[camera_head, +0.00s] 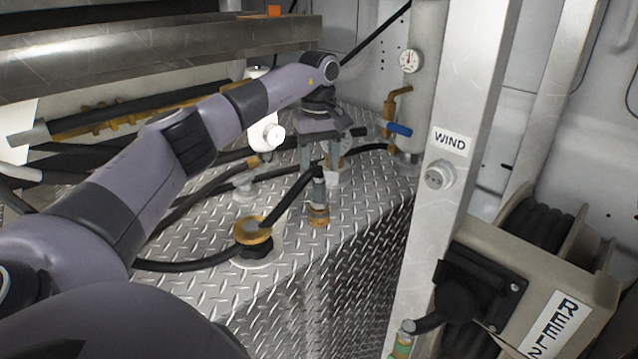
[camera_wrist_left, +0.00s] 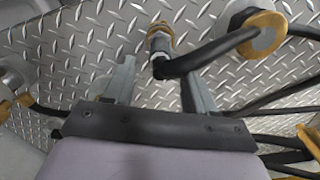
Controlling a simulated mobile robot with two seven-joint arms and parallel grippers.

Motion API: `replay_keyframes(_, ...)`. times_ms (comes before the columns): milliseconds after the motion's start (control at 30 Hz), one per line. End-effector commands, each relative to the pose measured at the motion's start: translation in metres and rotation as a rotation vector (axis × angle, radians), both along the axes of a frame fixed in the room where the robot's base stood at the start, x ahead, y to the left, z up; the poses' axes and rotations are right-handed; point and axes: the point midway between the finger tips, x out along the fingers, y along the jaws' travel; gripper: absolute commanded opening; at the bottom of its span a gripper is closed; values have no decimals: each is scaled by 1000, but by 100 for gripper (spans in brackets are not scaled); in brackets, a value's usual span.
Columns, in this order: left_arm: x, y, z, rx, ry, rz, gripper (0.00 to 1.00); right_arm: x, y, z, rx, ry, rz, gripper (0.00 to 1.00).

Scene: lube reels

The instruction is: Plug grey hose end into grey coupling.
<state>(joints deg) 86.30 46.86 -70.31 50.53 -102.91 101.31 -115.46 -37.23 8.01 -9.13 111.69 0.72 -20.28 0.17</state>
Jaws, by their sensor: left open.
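My left gripper (camera_head: 322,158) is open above the tread-plate deck, with its fingers pointing down. The left wrist view shows its two fingers (camera_wrist_left: 157,76) apart, one on each side of a black hose elbow. The grey hose end (camera_head: 318,188) stands roughly upright below the gripper, and its black hose runs off to the left. The grey hose end also shows in the left wrist view (camera_wrist_left: 159,46). Its lower end meets a brass-coloured fitting (camera_head: 318,215), apparently the coupling, on the deck. I cannot tell how fully they are joined. My right gripper is not in view.
A brass-topped hose fitting (camera_head: 253,230) stands on the deck (camera_head: 210,290) to the left. Black hoses cross behind it. A blue-handled valve (camera_head: 399,129) and pipe stand at the back right. A metal post marked WIND (camera_head: 450,143) and a reel are at right.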

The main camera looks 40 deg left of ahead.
Motion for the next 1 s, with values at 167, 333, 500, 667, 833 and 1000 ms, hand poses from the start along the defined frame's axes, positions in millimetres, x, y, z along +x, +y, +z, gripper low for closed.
replay_keyframes(167, 1, 0, 30, 0, -1, 0, 56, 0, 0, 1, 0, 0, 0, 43)
replay_keyframes(333, 0, 0, 41, 1, 2, 0, 56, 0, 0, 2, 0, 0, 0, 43)
replay_keyframes(500, 0, 0, 42, 1, 2, 0, 56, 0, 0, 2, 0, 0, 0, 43)
replay_keyframes(667, 0, 0, 42, 1, 2, 0, 56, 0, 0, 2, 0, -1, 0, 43)
replay_keyframes(833, 0, 0, 42, 0, 1, 0, 56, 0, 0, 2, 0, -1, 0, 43)
replay_keyframes(1000, 0, 0, 42, 0, 1, 0, 56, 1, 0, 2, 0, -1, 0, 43)
